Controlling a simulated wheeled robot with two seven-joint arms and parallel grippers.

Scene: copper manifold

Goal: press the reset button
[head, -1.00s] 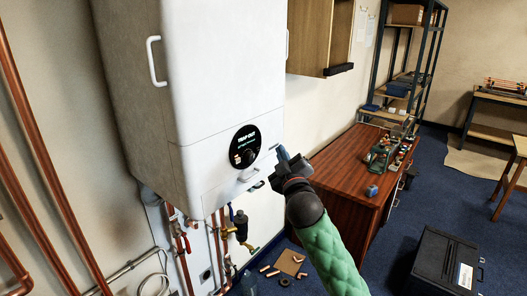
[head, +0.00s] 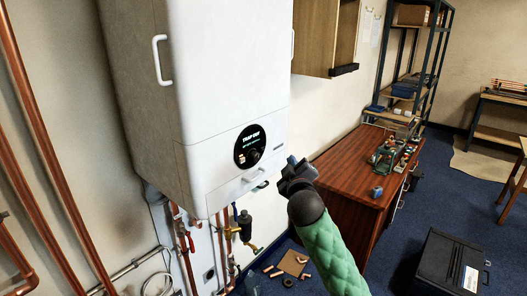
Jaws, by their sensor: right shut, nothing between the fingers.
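A white boiler (head: 210,80) hangs on the wall, with a round black display panel (head: 249,146) low on its front. The panel shows small lit text and a dark knob. A few small light marks sit on its left side; I cannot tell for sure which is the reset button. My right gripper (head: 291,163) is shut and empty, just right of the boiler's lower front edge and apart from the panel in the picture. Its green sleeved arm comes up from the bottom. My left gripper is not in view.
Copper pipes (head: 40,170) run down the wall at left, with valves and pipes under the boiler. A wooden bench (head: 345,165) stands to the right with tools on it. A black toolbox (head: 445,265) and a small board with fittings (head: 293,263) lie on the blue floor.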

